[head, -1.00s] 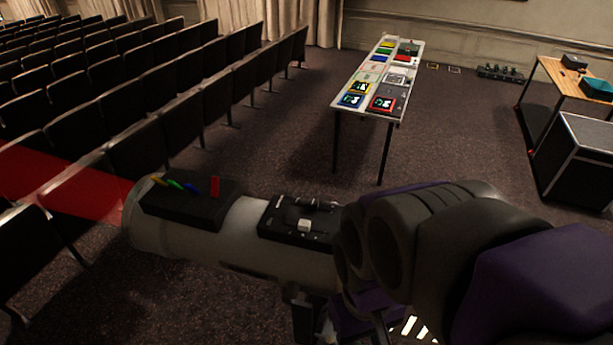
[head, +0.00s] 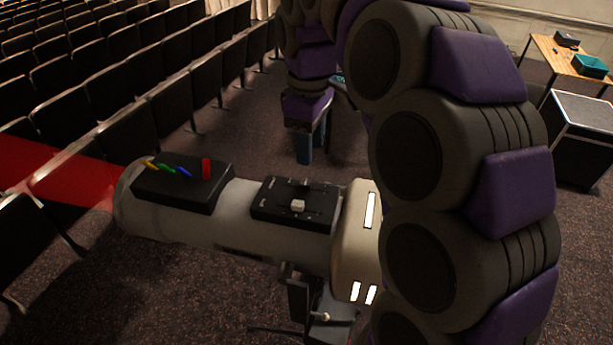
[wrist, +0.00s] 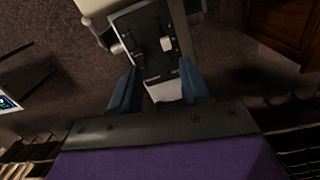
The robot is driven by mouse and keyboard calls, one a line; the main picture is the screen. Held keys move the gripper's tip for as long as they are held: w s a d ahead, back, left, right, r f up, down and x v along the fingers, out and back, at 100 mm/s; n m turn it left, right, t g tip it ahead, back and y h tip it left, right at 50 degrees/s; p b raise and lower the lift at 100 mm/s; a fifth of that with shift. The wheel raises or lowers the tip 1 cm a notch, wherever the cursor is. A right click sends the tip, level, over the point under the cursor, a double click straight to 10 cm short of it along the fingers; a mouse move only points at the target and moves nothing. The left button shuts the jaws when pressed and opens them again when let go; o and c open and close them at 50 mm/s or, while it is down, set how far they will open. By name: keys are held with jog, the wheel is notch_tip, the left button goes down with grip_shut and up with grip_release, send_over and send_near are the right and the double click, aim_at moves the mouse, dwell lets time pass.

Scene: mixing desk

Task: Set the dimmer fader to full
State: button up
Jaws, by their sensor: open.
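The dimmer fader is a black box (head: 265,207) on top of a pale cylindrical lamp housing, with a small white cap (head: 298,206) on its face. In the wrist view the black box (wrist: 138,30) lies ahead of the fingers, and its white cap (wrist: 167,44) sits right of the box's middle. My gripper (head: 313,140) is behind the box in the head view, pointing down, open and empty. In the wrist view my gripper (wrist: 157,75) has its blue fingers apart, with the box's near end in view between them. I cannot tell whether they touch it.
A second black box (head: 160,192) with yellow, green, blue and red levers sits left on the same housing (head: 225,225). Rows of dark seats (head: 105,95) fill the left. A wooden table (head: 548,48) and a black case (head: 590,125) stand right.

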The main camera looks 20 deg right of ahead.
notch_tip(320, 180, up, 2)
jog(key=n, duration=0.2)
send_over(307, 182)
notch_tip(307, 182, down, 18)
jog(key=shift+r+p, duration=0.25)
jog(key=shift+p, duration=1)
grip_shut()
